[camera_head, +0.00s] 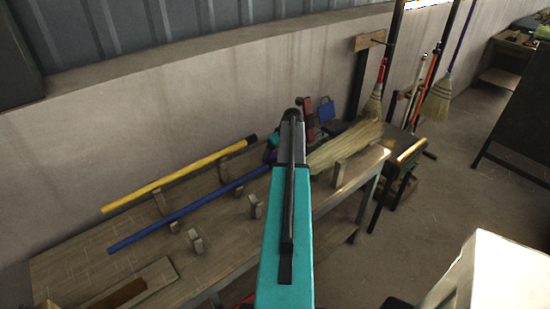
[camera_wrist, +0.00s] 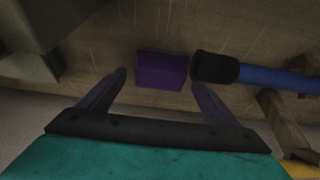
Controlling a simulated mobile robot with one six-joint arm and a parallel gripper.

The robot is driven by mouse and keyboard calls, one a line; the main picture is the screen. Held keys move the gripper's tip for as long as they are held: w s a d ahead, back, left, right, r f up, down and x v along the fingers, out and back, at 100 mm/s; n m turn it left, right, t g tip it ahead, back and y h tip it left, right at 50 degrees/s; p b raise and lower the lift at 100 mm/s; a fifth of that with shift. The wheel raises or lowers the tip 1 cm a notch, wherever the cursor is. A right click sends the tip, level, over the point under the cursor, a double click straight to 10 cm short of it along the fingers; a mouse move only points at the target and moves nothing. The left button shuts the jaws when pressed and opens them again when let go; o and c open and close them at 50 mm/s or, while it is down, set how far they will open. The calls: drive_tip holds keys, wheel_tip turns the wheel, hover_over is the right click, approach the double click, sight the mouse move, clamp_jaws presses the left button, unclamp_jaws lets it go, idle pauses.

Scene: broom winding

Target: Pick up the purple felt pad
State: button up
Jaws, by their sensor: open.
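The purple felt pad (camera_wrist: 162,70) is a small block lying on the wooden bench surface (camera_wrist: 110,45) in the wrist view. My gripper (camera_wrist: 159,78) is open. Its two dark fingers come up from the lower edge, one to the left and one to the right of the pad. The pad lies between or just beyond the fingertips; I cannot tell how far below them it is. It is not gripped. I cannot make out the pad in the head view, where my arm covers part of the bench.
A blue pole (camera_wrist: 275,79) with a black end cap lies close to the pad's right. In the head view, yellow (camera_head: 180,178) and blue (camera_head: 185,212) poles rest on the bench (camera_head: 75,265) with wooden blocks. Broom bristles (camera_head: 340,148) lie at its far end.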

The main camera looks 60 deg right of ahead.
drive_tip(key=shift+w+f, duration=0.15)
drive_tip(key=shift+f, duration=0.3)
drive_tip(key=c, duration=1.2)
